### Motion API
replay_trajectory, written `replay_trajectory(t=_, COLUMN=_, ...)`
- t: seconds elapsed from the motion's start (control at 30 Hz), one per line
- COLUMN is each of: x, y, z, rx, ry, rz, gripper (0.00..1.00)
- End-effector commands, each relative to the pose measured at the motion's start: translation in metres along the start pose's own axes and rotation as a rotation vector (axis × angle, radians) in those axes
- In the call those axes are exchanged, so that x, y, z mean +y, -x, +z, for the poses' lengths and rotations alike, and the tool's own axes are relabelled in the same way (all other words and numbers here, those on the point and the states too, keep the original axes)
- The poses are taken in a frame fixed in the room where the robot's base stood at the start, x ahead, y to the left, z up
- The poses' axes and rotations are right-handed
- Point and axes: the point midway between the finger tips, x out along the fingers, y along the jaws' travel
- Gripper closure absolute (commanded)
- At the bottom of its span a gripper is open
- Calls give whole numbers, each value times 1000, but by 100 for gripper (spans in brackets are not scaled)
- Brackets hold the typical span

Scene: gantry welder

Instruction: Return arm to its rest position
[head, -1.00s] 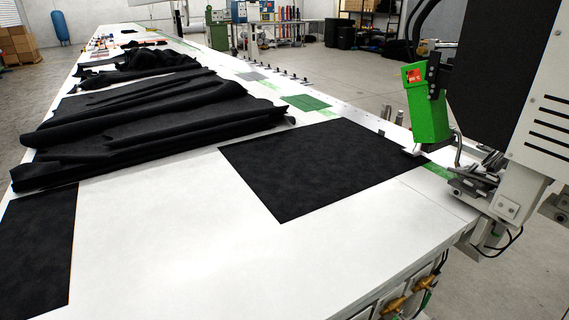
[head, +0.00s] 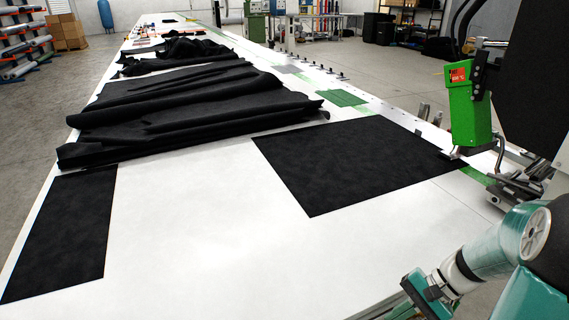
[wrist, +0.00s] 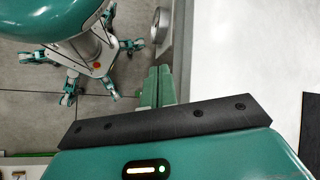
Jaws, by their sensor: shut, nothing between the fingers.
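My arm, in teal and white, shows at the lower right of the head view, beside the front right edge of the white table (head: 190,255). In the wrist view the green fingers of my gripper (wrist: 158,86) are together with nothing between them, beyond a dark bar on the teal wrist housing. My own body and several legs show below at the upper left of that view. The gripper is clear of the black fabric sheets. How the fingertips sit in the head view I cannot tell.
A green welding head (head: 468,110) stands at the table's right edge, close to my arm. A flat black sheet (head: 350,162) lies by it. Bunched black fabric (head: 190,105) and another flat sheet (head: 65,230) lie to the left. Grey floor (wrist: 25,95) is open around my legs.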

Motion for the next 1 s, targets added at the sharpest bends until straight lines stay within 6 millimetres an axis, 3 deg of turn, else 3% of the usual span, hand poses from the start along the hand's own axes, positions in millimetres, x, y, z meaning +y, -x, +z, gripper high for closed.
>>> replay_trajectory(t=0.2, x=-36, y=13, z=45, rx=163, ry=217, rz=203, gripper=100)
replay_trajectory(t=0.5, x=-71, y=31, z=107, rx=415, ry=524, rz=391, gripper=100)
replay_trajectory(t=0.8, x=-96, y=50, z=167, rx=683, ry=830, rz=463, gripper=100)
replay_trajectory(t=1.0, x=-101, y=56, z=187, rx=777, ry=931, rz=464, gripper=100)
